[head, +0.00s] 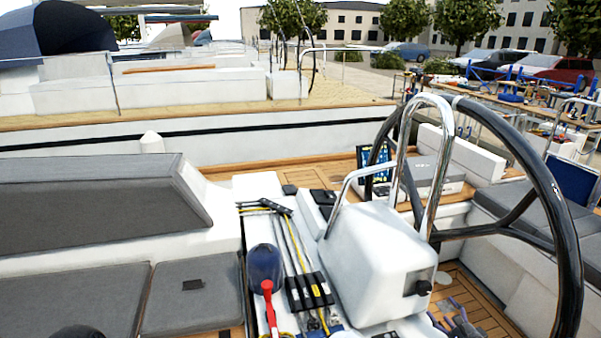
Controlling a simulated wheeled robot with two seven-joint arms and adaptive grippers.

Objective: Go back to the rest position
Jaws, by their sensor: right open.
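My left gripper is not in view.
A dark blue winch (265,263), a red handle (268,303) and black rope clutches (309,291) sit left of the pedestal. A chrome rail (436,112) arches over it. Grey cushions (75,300) lie at left, and a grey box (432,176) stands behind.

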